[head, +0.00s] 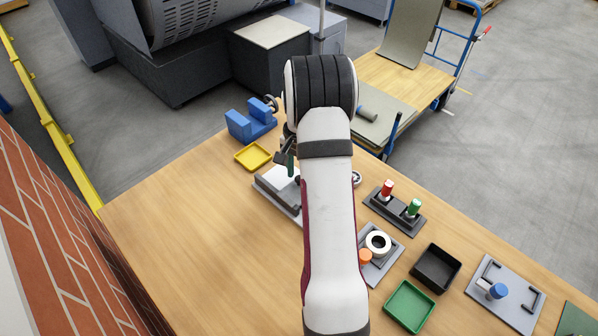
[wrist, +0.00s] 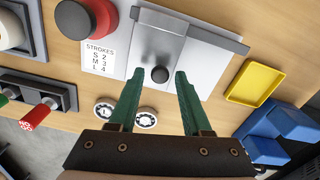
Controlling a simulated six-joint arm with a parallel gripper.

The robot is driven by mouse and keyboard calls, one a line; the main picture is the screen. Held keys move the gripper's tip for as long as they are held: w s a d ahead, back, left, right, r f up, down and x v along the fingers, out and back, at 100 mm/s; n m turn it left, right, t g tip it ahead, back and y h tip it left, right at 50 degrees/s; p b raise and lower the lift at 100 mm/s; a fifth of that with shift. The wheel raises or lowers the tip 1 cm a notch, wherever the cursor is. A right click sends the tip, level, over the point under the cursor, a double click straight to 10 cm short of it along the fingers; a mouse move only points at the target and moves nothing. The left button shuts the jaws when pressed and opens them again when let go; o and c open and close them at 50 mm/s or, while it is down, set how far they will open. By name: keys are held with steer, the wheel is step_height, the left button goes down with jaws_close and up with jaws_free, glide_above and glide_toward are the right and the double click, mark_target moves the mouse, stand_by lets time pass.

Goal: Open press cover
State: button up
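The press (head: 276,199) is a grey plate with a light cover, partly hidden behind my arm in the head view. In the wrist view the metal press cover (wrist: 165,45) carries a round black knob (wrist: 159,74) at its near edge. My gripper (wrist: 160,79) has two green fingers that are apart, their tips on either side of the knob with gaps visible. Nothing is held. A red round knob (wrist: 98,18) and a white card (wrist: 97,56) listing strokes S 2, M 3, L 4 are left of the cover.
A yellow tray (head: 253,156) and blue block (head: 250,122) stand beyond the press. Two white discs (wrist: 124,113) lie near the fingers. Red and green stamps (head: 397,199), a black tray (head: 436,268) and a green tray (head: 410,306) are to the right. The table's left part is clear.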

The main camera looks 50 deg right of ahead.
jaws_close()
steer(key=shift+w, duration=0.1)
stand_by(1.1)
